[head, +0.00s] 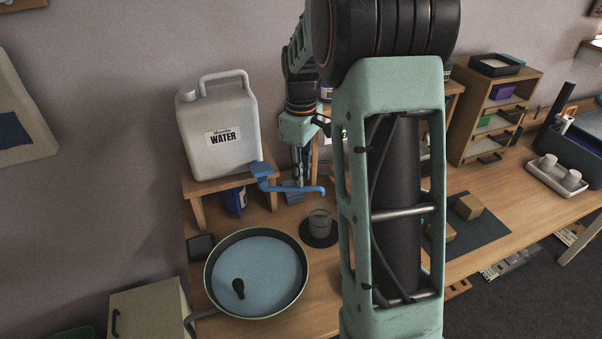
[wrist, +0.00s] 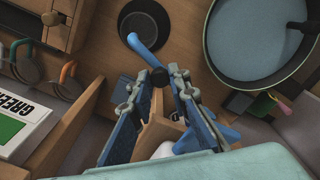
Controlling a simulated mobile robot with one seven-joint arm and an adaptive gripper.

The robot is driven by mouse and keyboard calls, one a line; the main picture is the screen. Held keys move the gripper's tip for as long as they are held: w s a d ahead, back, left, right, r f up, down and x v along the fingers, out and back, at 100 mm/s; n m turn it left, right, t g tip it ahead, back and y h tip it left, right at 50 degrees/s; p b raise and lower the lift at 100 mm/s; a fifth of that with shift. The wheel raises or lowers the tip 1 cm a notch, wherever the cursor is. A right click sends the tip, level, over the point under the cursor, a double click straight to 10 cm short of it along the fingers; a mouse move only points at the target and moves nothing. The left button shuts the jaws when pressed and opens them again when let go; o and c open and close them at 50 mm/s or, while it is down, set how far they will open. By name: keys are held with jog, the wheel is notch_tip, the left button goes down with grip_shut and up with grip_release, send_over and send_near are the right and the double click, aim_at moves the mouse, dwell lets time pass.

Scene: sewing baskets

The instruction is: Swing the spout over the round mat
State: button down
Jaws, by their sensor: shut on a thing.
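The blue spout (head: 300,189) sticks out to the right from the blue tap on the white water jug (head: 212,137). In the wrist view my gripper (wrist: 157,78) is shut on the spout, and the blue tube (wrist: 146,56) runs forward from the fingertips. Its bent end overlaps the near edge of the dark round mat (wrist: 126,16) in that view. In the head view the round mat (head: 319,243) lies on the table below the spout end, with a clear cup (head: 320,223) on it.
A wide round pan of water (head: 256,274) stands on the table left of the mat. The jug rests on a wooden stand (head: 194,203). Right of my arm lie a dark square mat (head: 480,236) with wooden blocks and a shelf unit (head: 498,107).

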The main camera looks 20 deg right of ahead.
jog(key=shift+w, duration=0.15)
jog(key=c, duration=1.8)
grip_release()
jog(key=shift+r, duration=0.1)
notch_tip(320, 180, up, 12)
jog(key=shift+f, duration=0.1)
